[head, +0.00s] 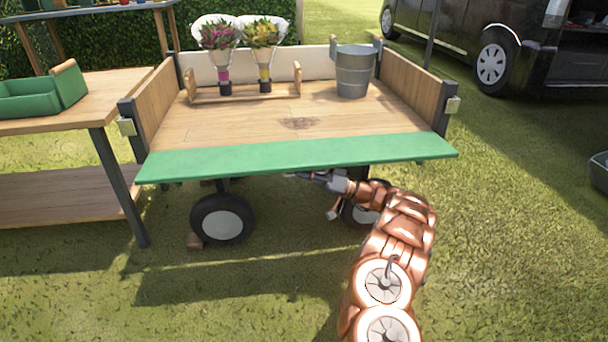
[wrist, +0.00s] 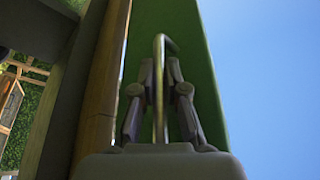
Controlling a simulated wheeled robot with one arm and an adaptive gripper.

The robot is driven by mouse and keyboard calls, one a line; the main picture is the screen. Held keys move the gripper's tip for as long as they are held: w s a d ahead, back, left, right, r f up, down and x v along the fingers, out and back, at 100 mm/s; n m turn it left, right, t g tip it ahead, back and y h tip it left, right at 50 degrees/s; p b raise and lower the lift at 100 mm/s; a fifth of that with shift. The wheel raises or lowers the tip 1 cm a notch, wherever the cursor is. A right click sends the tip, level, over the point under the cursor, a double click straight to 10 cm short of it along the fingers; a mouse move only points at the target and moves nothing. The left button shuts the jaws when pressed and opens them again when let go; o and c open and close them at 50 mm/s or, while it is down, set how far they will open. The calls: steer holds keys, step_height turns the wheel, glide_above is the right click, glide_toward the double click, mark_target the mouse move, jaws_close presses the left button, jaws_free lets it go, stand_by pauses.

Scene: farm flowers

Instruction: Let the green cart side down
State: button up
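The green cart side (head: 300,157) is folded outward along the front of the wooden cart and lies close to level with the bed (head: 250,120). My gripper (head: 308,177) is under its outer edge, right of the middle, its tips partly hidden. In the wrist view, a green surface (wrist: 208,90) rises behind my gripper (wrist: 160,68). The two fingers stand close together on either side of a thin brass rod (wrist: 160,90) with a hooked end. I cannot tell whether they touch the rod. Latches (head: 127,127) (head: 452,104) sit on the front corner posts.
A flower rack (head: 243,92) with two bouquets and a metal bucket (head: 354,72) stand on the bed. A wooden table (head: 95,85) with a green tray (head: 35,97) is close on the left. A dark van (head: 470,35) stands back right. Grass in front is open.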

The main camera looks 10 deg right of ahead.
steer(key=o, duration=0.5)
steer(key=shift+c, duration=0.2)
steer(key=v, duration=1.2)
stand_by(0.5)
stand_by(0.5)
